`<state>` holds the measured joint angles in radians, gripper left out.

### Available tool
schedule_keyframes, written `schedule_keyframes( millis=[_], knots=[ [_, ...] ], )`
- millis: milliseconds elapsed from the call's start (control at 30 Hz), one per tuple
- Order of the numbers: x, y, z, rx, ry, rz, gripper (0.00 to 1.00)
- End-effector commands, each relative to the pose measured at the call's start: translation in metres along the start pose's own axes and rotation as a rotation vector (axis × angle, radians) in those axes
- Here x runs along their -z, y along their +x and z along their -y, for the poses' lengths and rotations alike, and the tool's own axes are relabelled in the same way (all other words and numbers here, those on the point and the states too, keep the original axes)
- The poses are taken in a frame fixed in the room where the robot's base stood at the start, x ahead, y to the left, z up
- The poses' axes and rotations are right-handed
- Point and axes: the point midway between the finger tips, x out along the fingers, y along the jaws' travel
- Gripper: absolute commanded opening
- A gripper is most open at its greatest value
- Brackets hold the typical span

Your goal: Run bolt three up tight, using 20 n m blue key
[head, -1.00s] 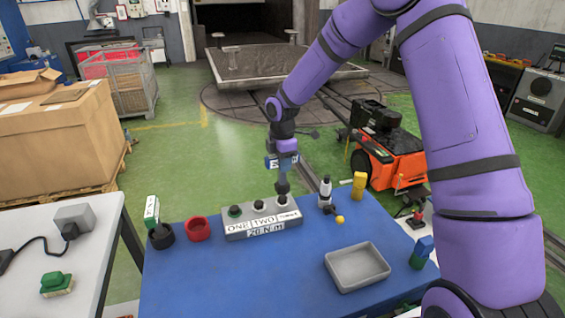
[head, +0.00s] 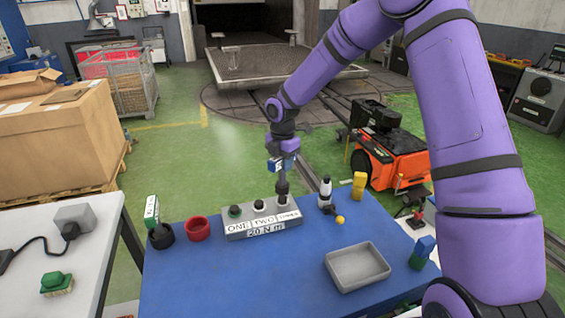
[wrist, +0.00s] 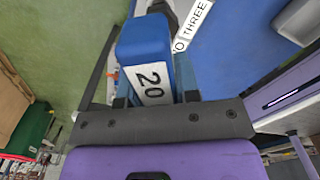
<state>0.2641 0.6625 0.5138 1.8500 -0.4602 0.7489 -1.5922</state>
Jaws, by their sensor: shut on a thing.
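The blue key (wrist: 145,45) with a white "20" label is held in my gripper (head: 283,162). In the head view the key's dark shaft (head: 282,186) points down over bolt three, at the right end of the grey bolt block (head: 235,236). The shaft's lower end appears to be on that bolt and hides it. Bolt one (head: 235,211) and bolt two (head: 259,206) stand uncovered on the block. Labels on the block read ONE, TWO, THREE and 20 N m. The wrist view shows the THREE label (wrist: 197,20) just beyond the key.
On the blue table (head: 210,290) are a green-labelled item in a black ring (head: 161,237), a red ring (head: 197,229), a white-and-black item (head: 325,190), a yellow block (head: 359,186), a yellow ball (head: 340,219), a grey tray (head: 358,266) and a blue-green item (head: 423,251).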

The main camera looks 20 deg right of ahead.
Motion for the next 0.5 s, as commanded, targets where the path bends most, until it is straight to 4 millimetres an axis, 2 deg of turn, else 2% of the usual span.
schedule_keyframes(
  millis=[500],
  knots=[
    [-0.0001,0.0108,0.0,0.0,0.0,0.0,0.0]
  ],
)
